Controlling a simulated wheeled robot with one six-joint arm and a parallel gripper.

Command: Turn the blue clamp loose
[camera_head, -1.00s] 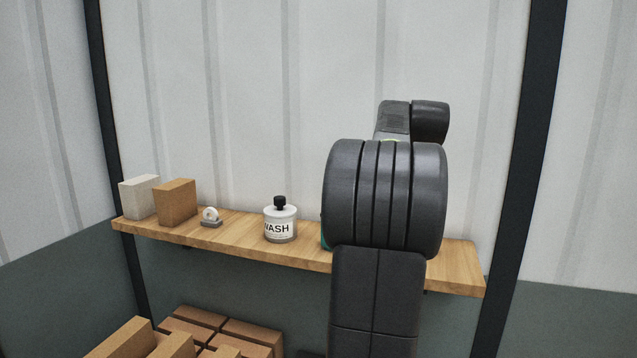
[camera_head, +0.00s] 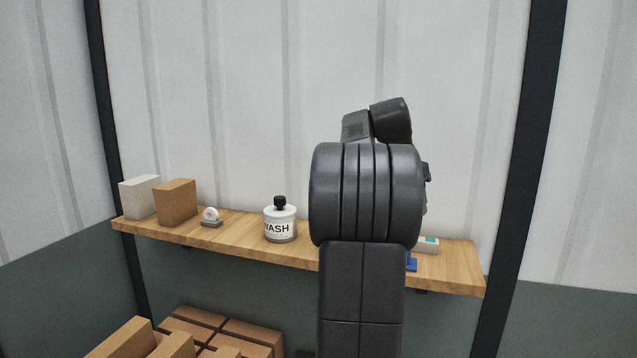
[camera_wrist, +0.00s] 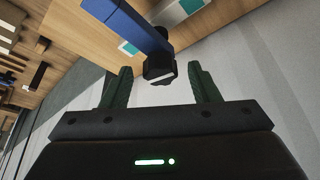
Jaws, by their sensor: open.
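The blue clamp (camera_wrist: 140,24) shows in the wrist view as a blue bar at the top, by the wooden shelf. A dark, faceted knob (camera_wrist: 158,72) sits at its near end. My gripper (camera_wrist: 160,68) is open, with one green finger on each side of the knob; I cannot tell whether either touches it. In the head view only a small blue part of the clamp (camera_head: 411,265) shows at the shelf's front edge, right of my arm. My arm hides the rest of it and most of my gripper there.
The wooden shelf (camera_head: 460,270) also holds a white-and-teal block (camera_head: 427,244), a WASH bottle (camera_head: 280,220), a small white roll holder (camera_head: 211,217), a brown brick (camera_head: 176,203) and a pale brick (camera_head: 139,197). Bricks (camera_head: 200,318) are stacked below. A pale wall stands behind.

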